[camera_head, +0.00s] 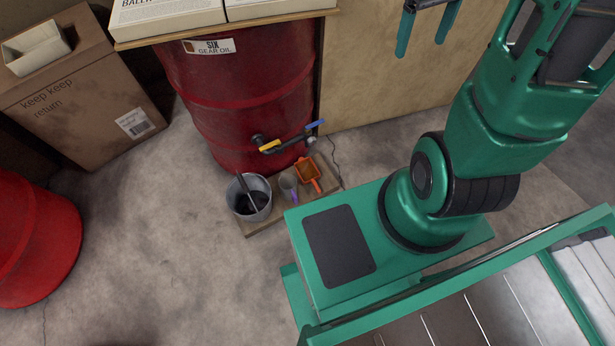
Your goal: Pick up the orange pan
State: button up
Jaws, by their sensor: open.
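The orange pan (308,172) is a small scoop-like pan with a handle. It lies on a low wooden board (263,226) on the floor, in front of the red oil drum, below the drum's tap. A small clear cup with something purple (289,186) stands just left of it. My gripper (426,34) is at the top edge of the view, its two green fingers apart and pointing down. It is empty, well above and to the right of the pan. The upper part of my gripper is cut off by the frame.
A grey metal bucket (249,198) with a dark tool in it stands left of the cup. A tap with yellow and blue handles (288,141) juts from the red drum (243,95) above the pan. A cardboard box (84,92) and another red drum (34,240) stand left. Floor between is clear.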

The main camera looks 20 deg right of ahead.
jog(key=w+f+n, duration=0.6)
jog(key=w+f, duration=0.6)
jog(key=f, duration=0.5)
jog(key=n+y, duration=0.5)
jog(key=n, duration=0.7)
send_near(317, 186)
jog(key=f, duration=0.2)
jog(key=shift+w+a+f, duration=0.4)
jog(key=shift+a+f, duration=0.1)
jog(key=shift+f, duration=0.15)
jog(key=a+f, duration=0.1)
jog(key=s+a+f, duration=0.1)
jog(key=f, duration=0.1)
jog(key=shift+f, duration=0.15)
jog(key=shift+a+f, duration=0.2)
jog(key=shift+f, duration=0.35)
